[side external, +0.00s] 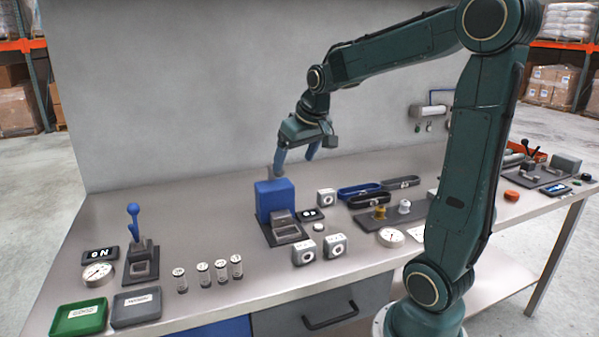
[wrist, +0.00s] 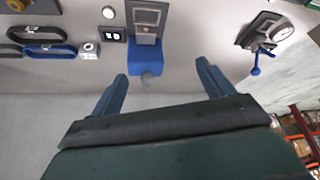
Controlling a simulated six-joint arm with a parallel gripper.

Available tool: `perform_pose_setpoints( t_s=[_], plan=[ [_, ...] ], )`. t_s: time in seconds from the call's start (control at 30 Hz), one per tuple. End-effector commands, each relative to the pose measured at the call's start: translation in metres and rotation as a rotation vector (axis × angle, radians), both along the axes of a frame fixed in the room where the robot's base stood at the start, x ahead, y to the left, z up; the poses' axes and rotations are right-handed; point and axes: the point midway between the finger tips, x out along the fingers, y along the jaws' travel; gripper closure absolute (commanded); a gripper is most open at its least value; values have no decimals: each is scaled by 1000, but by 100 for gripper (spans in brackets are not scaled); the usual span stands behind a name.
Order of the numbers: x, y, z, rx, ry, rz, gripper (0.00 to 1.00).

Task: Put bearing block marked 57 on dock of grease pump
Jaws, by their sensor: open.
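The likely grease pump is a blue box (side external: 275,199) with a grey dock (side external: 287,230) in front; it also shows in the wrist view (wrist: 147,50). Three pale bearing blocks with round dark bores stand near it: one right of the box (side external: 326,198), two in front, the left one (side external: 304,251) and the right one (side external: 335,245). Their numbers are too small to read, so I cannot tell which is 57. The block right of the box also shows in the wrist view (wrist: 89,48). My gripper (side external: 295,161) is open and empty, above and behind the blue box; both fingers show in the wrist view (wrist: 162,75).
A small black display (side external: 310,214) and white cap (side external: 318,227) sit beside the dock. Blue (side external: 360,191) and black trays lie behind right. A blue-handled lever unit (side external: 140,255), gauge (side external: 98,273), several jars and green (side external: 79,317) and grey trays stand left.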

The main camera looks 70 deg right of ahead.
Motion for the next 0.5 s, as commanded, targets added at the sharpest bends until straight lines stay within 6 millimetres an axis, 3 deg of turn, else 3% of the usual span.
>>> perform_pose_setpoints(
  t_s=[0.23, 0.5],
  plan=[
    [14, -85, -29, 12, 17, -127, 20],
    [5, -180, -71, 25, 27, -261, 20]
  ],
)
